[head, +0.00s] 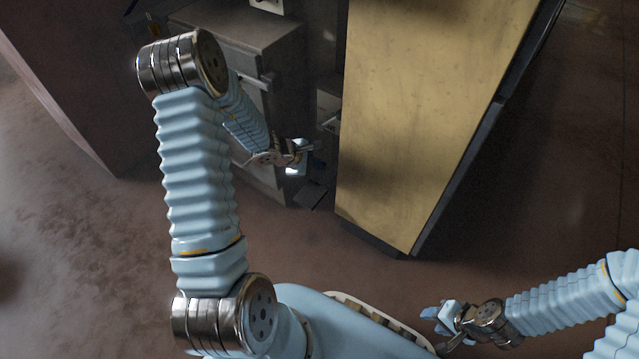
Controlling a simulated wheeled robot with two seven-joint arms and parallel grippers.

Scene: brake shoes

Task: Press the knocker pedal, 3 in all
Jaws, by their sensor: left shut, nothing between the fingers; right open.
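My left gripper (308,148) is reached out in front of the grey cabinet, its fingers close together and empty. A small dark flat piece (309,194) sits low at the cabinet's foot, just below that gripper in the picture. It may be the knocker pedal, but it is too dark and small to be sure. I cannot tell whether the gripper touches anything. My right gripper (436,316) is open and empty at the lower right, far from the cabinet.
The grey cabinet (240,32) with drawer handles stands behind my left arm. A large yellowish wooden panel (430,100) with dark edges stands close to the right of my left gripper. A dark brown block (75,70) is at the upper left. The brown floor (90,250) is open at left.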

